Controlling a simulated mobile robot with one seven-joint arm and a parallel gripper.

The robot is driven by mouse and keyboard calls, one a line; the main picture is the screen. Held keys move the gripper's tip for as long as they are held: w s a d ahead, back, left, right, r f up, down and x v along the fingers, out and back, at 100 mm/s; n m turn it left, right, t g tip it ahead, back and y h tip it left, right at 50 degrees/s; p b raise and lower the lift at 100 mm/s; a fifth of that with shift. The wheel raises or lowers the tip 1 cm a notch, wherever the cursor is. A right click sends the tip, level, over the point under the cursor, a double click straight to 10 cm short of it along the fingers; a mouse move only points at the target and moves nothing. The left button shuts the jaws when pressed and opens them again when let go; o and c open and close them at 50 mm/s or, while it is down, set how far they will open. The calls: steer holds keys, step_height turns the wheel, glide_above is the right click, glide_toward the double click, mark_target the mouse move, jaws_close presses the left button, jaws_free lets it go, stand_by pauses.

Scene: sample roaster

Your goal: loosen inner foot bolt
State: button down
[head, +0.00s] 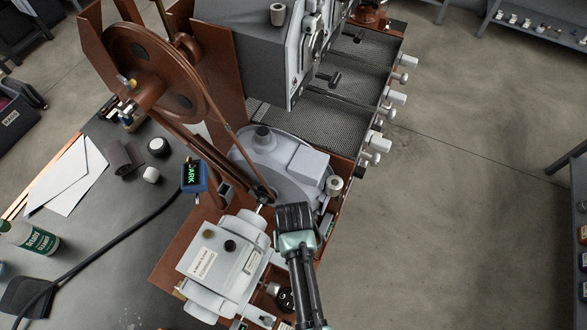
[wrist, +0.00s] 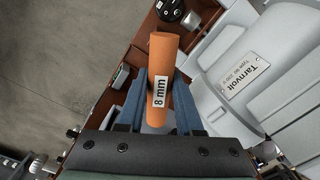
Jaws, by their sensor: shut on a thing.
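My gripper (head: 296,222) points down beside the grey motor (head: 222,262) on the rust-brown base. In the wrist view, the blue fingers of my gripper (wrist: 160,104) are shut on an orange handle (wrist: 165,62) with a white "8 mm" label. The handle sticks up between the fingers and tilts slightly. Its lower end is hidden, so I cannot tell whether it touches a bolt. The motor's grey housing (wrist: 213,103) with a "Tarmvolt" plate is close on the right in the wrist view. I cannot make out the inner foot bolt in either view.
A large brown belt wheel (head: 150,72) and its belt stand beyond the motor. A rounded grey housing (head: 262,165) lies just past my gripper. A black round knob (head: 286,299) is near the motor's foot. Open floor (head: 450,215) lies to the right.

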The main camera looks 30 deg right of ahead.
steer(key=shift+f+b, duration=1.05)
steer(key=shift+f, duration=0.55)
